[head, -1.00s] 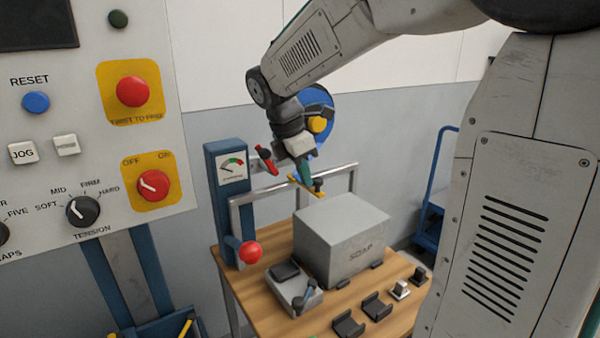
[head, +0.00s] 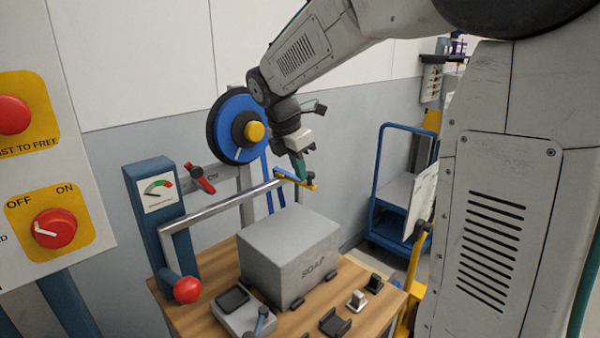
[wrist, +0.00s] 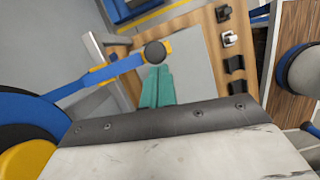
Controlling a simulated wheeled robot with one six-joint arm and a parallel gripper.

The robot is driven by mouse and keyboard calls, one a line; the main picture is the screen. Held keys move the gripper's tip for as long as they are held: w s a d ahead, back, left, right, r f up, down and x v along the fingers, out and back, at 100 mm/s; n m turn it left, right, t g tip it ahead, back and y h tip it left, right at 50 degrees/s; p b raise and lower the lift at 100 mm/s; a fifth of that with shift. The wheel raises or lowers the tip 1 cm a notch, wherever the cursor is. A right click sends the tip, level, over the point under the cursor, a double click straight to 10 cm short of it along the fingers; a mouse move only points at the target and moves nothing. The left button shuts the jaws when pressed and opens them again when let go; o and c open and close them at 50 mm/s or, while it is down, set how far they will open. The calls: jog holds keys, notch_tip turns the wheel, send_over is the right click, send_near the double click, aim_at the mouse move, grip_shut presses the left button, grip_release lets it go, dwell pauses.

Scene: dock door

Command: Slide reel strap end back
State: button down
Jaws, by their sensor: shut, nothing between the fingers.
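The blue reel (head: 226,128) with a yellow hub hangs at the wall in the head view. A blue strap runs from it to a yellow strap end (head: 302,184) with a black knob, at the far right end of the metal rail. In the wrist view the yellow strap end (wrist: 127,67) and its black knob (wrist: 155,53) lie just ahead of my fingertips. My gripper (head: 302,172) is shut and empty, its teal fingers (wrist: 155,88) beside the knob. I cannot tell whether they touch it.
A grey SOAP box (head: 290,258) stands on the wooden table (head: 215,275), below my gripper. The metal rail (head: 220,203) runs from a blue gauge post (head: 153,215). A red handle (head: 200,178) sits behind it. A blue cart (head: 395,190) stands at right.

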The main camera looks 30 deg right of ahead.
jog(key=shift+w+d, duration=0.2)
jog(key=shift+d, duration=0.55)
jog(key=shift+w+d, duration=0.15)
jog(key=shift+d, duration=0.65)
jog(key=shift+w+d, duration=0.2)
jog(key=shift+d, duration=0.55)
jog(key=a+r, duration=0.7)
jog(key=r, duration=0.3)
jog(key=shift+s, duration=0.25)
